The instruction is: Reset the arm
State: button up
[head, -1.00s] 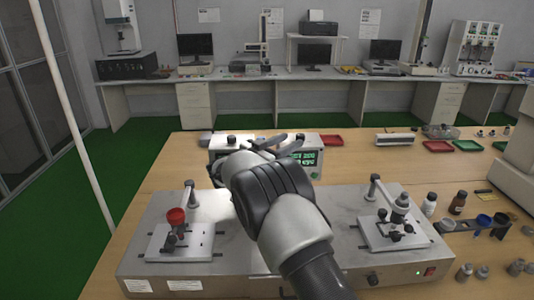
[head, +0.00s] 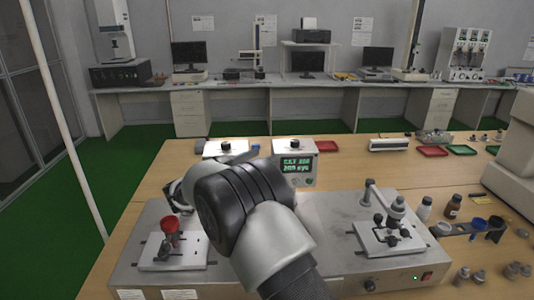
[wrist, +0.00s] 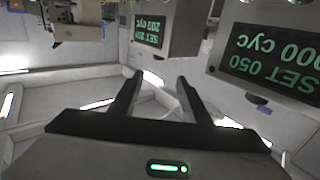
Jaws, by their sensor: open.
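My arm rises from the bottom of the head view, its black and white links in front of the middle of the test rig. In the wrist view my gripper (wrist: 158,88) shows two dark fingers well apart, with nothing between them. A green light glows on its body. In the head view the fingers are hidden behind my arm. Two display units stand behind the rig. The one on the right (head: 296,160) shows green text, and the display (wrist: 276,62) appears upside down in the wrist view. The other (head: 226,148) is partly covered by my arm.
The metal test rig (head: 330,215) carries a left station with a red cup (head: 169,225) and a right station with a grey fixture (head: 395,208). Bottles (head: 453,205) and a cup holder stand at right.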

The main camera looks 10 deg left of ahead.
jog(key=w+d+r+n+t+y+p, duration=0.1)
jog(key=w+d+r+y, duration=0.2)
jog(key=r, duration=0.5)
jog(key=w+d+r+n+t+y, duration=0.2)
jog(key=w+r+y, duration=0.15)
jog(key=r, duration=0.45)
jog(key=s+d+r+n+g+y+p, duration=0.2)
jog(key=s+d+r+n+y, duration=0.1)
jog(key=s+d+r+y, duration=0.35)
jog(key=s+d+f+g+h, duration=0.1)
jog(key=s+d+f+g, duration=0.2)
jog(key=s+d, duration=0.4)
jog(key=s+d+f+g+h+p, duration=0.1)
jog(key=s+d+f+g, duration=0.3)
jog(key=s, duration=1.4)
jog(key=s+d+f+g+h, duration=0.1)
jog(key=s+d+f+g, duration=0.2)
jog(key=s+d, duration=0.7)
jog(key=s+f, duration=0.2)
jog(key=s, duration=0.1)
jog(key=shift+s+f+n+p, duration=0.3)
jog(key=shift+p, duration=0.1)
